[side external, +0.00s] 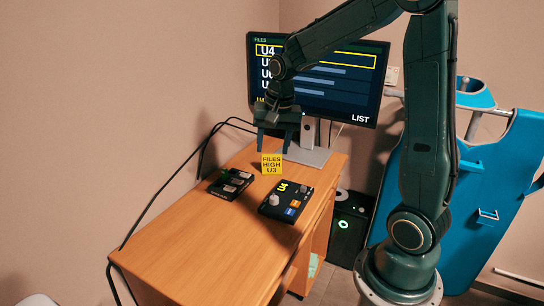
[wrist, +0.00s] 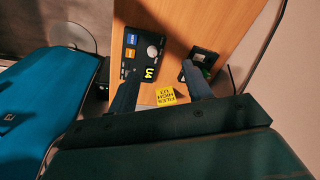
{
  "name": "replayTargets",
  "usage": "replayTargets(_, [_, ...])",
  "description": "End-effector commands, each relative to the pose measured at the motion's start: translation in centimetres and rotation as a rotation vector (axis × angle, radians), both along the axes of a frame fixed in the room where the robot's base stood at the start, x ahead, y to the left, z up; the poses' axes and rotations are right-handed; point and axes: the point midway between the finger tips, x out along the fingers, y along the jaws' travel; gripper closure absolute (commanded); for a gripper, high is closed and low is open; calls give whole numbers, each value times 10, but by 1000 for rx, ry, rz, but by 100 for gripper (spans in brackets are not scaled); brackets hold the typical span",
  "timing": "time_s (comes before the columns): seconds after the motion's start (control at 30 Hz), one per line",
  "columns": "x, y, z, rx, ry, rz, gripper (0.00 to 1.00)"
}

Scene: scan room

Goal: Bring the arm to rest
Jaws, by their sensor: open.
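My gripper (side external: 274,147) hangs above the far part of the wooden desk, in front of the monitor, fingers pointing down. It is open, with nothing between its fingers. In the wrist view its two dark fingers (wrist: 160,68) stand well apart. A yellow card reading "FILES HIGH U3" (side external: 271,164) shows just below the fingers; in the wrist view the card (wrist: 165,97) appears between them, near the palm. A black control box labelled U4 (side external: 287,201), with a knob and blue and orange buttons, sits on the desk; it also shows in the wrist view (wrist: 130,52).
A second black box (side external: 231,184) lies left of the control box. The monitor (side external: 335,82) shows a file list with U4 outlined. The desk's front (side external: 190,245) is clear. A black speaker-like unit (side external: 346,222) and blue padded equipment (side external: 497,185) stand at right. Cables run along the left.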

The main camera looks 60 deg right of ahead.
Motion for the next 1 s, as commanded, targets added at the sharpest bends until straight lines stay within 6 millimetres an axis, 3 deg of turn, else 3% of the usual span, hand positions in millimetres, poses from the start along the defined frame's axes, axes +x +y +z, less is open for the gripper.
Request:
replayTargets(0.2, [-26,36,34,-49,-53,189,50])
replayTargets(0.5, [-70,77,65,-118,-120,444,50])
replayTargets(1.0, [-150,125,84,-246,-236,854,50])
